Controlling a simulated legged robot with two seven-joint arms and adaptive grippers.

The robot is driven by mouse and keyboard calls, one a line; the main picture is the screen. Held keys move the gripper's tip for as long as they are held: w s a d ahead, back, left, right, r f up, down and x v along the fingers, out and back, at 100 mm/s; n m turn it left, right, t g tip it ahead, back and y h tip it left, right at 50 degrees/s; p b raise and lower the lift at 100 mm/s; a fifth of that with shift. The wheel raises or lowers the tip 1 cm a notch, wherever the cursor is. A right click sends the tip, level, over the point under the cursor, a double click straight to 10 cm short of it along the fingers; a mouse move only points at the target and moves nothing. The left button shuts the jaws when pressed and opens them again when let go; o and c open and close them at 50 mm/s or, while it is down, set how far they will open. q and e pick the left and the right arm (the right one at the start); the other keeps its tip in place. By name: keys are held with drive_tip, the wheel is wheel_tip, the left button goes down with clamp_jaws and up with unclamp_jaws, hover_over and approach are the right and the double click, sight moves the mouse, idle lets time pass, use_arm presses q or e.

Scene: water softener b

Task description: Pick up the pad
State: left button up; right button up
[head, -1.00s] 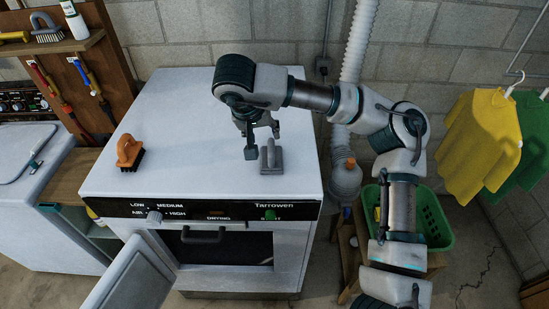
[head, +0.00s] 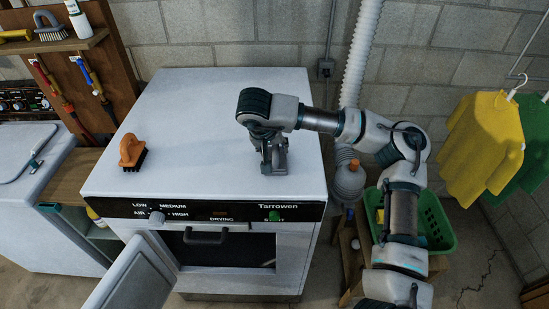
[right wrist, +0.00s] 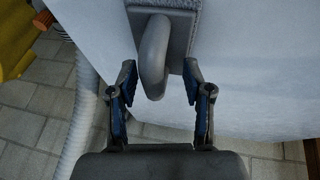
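The pad (head: 279,167) is grey with a looped handle and lies on top of the white dryer (head: 190,115), near its front right. In the head view my right gripper (head: 271,152) is directly over the pad and partly hides it. In the right wrist view the gripper (right wrist: 160,80) is open. The pad's handle (right wrist: 153,58) stands between its two fingers, with a visible gap on each side. My left gripper does not show.
An orange brush (head: 131,151) sits on the dryer's left side. The dryer door (head: 134,280) hangs open at the front left. A green basket (head: 433,222) stands right of the dryer, below my right arm. The middle of the dryer top is clear.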

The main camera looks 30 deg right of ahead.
drive_tip(key=shift+a, duration=0.15)
drive_tip(key=c, duration=0.8)
clamp_jaws()
drive_tip(key=shift+s+d+f, duration=0.1)
drive_tip(key=shift+d, duration=0.6)
drive_tip(key=shift+r, duration=0.2)
drive_tip(key=r, duration=0.3)
drive_tip(key=shift+a+r, duration=0.15)
drive_tip(key=shift+a, duration=0.1)
drive_tip(key=s+a+r, duration=0.1)
drive_tip(key=s+a, duration=0.1)
drive_tip(key=a, duration=1.4)
drive_tip(key=shift+r+b, duration=0.25)
drive_tip(key=shift+b, duration=0.05)
drive_tip(key=shift+o, duration=1.2)
unclamp_jaws()
drive_tip(key=shift+w+d, duration=0.1)
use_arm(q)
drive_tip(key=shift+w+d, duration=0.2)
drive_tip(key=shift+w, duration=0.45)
use_arm(e)
drive_tip(key=shift+d, duration=0.1)
clamp_jaws()
